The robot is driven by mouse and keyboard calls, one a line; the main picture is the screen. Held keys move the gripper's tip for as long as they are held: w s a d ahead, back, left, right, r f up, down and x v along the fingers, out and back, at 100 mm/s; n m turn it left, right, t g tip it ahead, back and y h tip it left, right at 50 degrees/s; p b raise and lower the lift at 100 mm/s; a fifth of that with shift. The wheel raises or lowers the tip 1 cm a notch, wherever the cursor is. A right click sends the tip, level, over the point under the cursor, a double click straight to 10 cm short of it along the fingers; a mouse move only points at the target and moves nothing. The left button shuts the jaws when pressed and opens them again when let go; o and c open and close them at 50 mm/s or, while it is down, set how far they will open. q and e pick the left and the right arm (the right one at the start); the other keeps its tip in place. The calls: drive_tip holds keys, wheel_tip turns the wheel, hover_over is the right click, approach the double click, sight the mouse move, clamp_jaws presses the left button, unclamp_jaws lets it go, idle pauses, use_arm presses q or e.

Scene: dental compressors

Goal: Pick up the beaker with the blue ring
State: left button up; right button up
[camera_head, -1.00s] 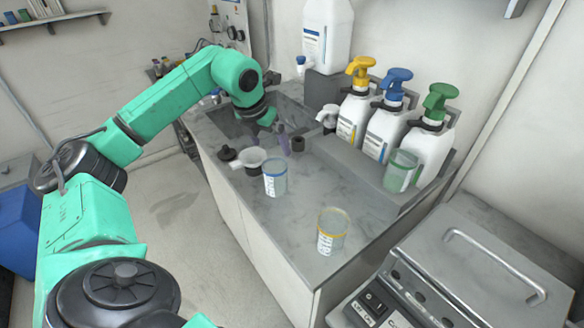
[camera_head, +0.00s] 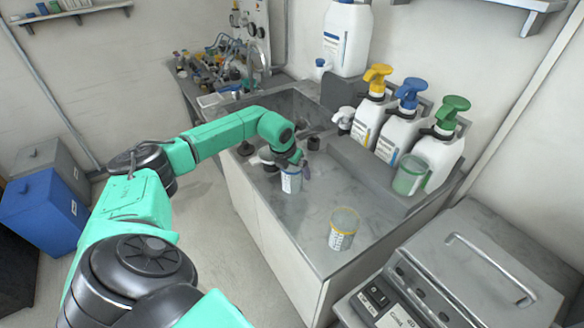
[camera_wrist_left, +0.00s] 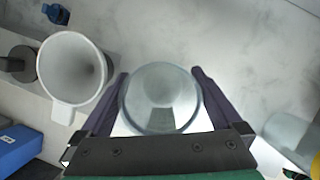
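The clear beaker with the blue ring (camera_head: 291,182) stands upright on the grey counter, its upper part partly covered by my gripper in the head view. In the left wrist view a round, clear beaker (camera_wrist_left: 162,97) fills the space between my fingers. My left gripper (camera_head: 297,168) reaches down over the beaker, its dark purple fingers (camera_wrist_left: 162,92) spread wide, one on each side. The fingers lie very near the beaker's wall; I cannot tell whether they touch it. My right gripper is in neither view.
A yellow-ringed beaker (camera_head: 343,230) stands nearer the counter's front. A green beaker (camera_head: 409,175) stands on the ledge by several pump bottles. A white funnel-like cup (camera_wrist_left: 75,72) is close beside my left finger. A metal-lidded machine (camera_head: 480,265) is at the right.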

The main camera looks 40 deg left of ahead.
use_arm(q)
drive_tip(key=c, duration=1)
drive_tip(key=shift+o, duration=0.2)
drive_tip(key=shift+r, duration=0.1)
drive_tip(key=shift+r, duration=0.6)
wheel_tip(320, 180, up, 19)
drive_tip(key=b, duration=0.2)
drive_tip(key=shift+b, duration=0.3)
